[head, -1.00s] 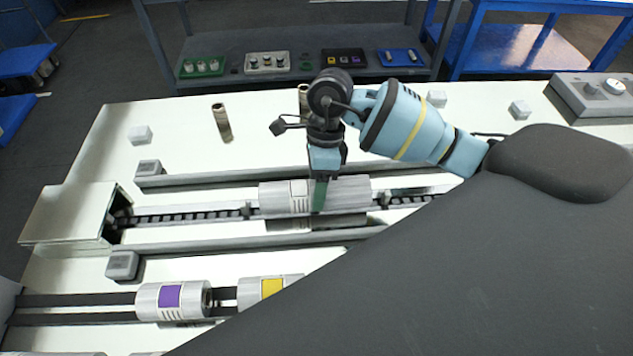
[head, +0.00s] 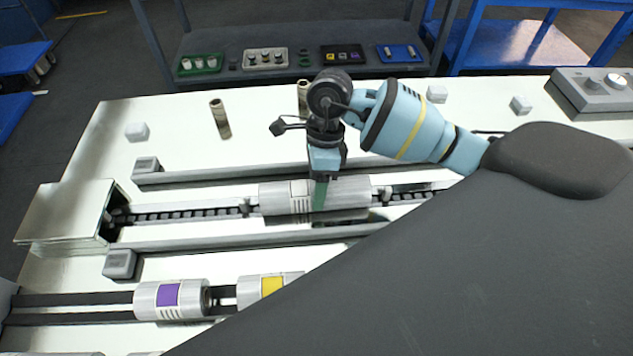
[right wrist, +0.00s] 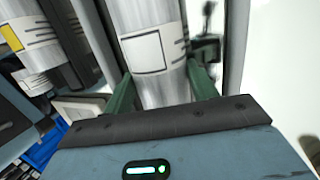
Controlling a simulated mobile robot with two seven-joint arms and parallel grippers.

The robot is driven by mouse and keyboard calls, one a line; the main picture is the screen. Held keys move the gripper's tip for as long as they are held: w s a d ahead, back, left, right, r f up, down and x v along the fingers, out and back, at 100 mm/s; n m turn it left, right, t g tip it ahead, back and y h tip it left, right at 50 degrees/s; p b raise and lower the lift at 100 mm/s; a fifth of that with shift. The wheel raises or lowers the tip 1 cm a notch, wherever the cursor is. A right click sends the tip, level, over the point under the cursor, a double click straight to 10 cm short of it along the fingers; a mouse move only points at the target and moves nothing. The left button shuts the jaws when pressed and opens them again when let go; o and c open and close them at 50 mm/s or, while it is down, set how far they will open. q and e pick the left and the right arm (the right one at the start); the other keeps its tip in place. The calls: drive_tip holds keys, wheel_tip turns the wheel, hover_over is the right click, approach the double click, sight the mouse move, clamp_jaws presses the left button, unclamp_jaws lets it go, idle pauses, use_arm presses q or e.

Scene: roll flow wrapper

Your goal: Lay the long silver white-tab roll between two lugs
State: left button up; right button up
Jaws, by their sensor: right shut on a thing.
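The long silver white-tab roll (head: 345,193) lies lengthwise over the chain channel (head: 185,217) in the head view. Its white tab shows close up in the right wrist view (right wrist: 152,53). My right gripper (head: 320,195) is shut on the roll from above, with green fingers on both sides of it. One lug (head: 245,208) stands near the roll's left end and another (head: 386,195) near its right end. The roll appears between them; I cannot tell whether it fully rests on the channel. My left gripper is not in view.
A purple-tab roll (head: 171,299) and a yellow-tab roll (head: 262,289) lie on dark rails in front. Long grey guide rails (head: 240,241) flank the channel. A metal housing (head: 65,212) covers its left end. A control box (head: 592,92) stands at the back right.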

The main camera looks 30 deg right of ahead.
drive_tip(key=o, duration=1.5)
drive_tip(key=shift+r, duration=0.1)
drive_tip(key=shift+c, duration=0.2)
drive_tip(key=shift+o, duration=0.9)
